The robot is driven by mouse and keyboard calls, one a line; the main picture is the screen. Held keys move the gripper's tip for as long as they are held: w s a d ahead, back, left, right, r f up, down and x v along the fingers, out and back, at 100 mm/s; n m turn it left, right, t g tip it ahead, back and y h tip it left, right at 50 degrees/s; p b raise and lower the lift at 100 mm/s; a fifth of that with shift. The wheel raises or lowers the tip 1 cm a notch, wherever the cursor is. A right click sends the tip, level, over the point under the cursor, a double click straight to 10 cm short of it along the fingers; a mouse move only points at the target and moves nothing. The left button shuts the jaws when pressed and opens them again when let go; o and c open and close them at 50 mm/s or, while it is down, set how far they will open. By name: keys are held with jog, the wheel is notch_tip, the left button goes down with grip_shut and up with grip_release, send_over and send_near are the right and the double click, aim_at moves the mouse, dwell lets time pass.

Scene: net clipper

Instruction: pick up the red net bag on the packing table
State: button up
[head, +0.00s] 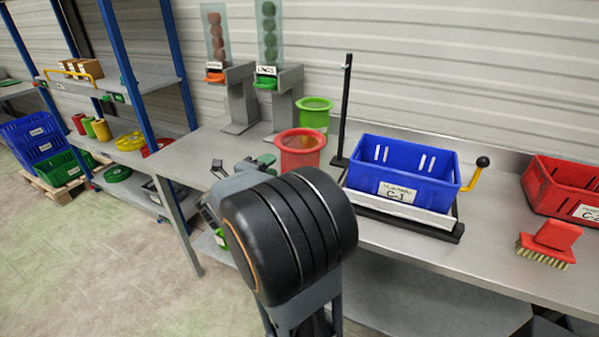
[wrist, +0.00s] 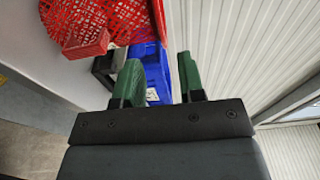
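Red netting (wrist: 100,14) with an open weave fills the upper left of the wrist view, partly cut off by the frame edge. I cannot tell whether it is a filled bag or loose net. A small solid red block (wrist: 88,44) shows at its lower edge. My gripper (wrist: 159,62) has two green fingers spread apart with nothing between them. The netting lies to the left of and beyond the fingers, apart from them. In the head view no net bag is visible; my arm hides part of the packing table (head: 420,240).
A blue crate (head: 405,172) stands on the table beside a black post (head: 346,105) and a yellow lever (head: 471,180). A red funnel (head: 300,150) and green funnel (head: 314,113) stand behind my arm. A red brush (head: 550,243) and red crate (head: 568,186) are at right.

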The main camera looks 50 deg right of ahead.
aim_at(287, 152)
jog(key=shift+w+d+p, duration=0.2)
jog(key=shift+d+p, duration=0.05)
jog(key=shift+d, duration=1)
jog(key=shift+w+d+p, duration=0.2)
jog(key=shift+d, duration=1.05)
jog(key=shift+w+d+p, duration=0.2)
jog(key=shift+d+p, duration=0.05)
jog(key=shift+d, duration=1)
jog(key=shift+c, duration=0.3)
grip_shut()
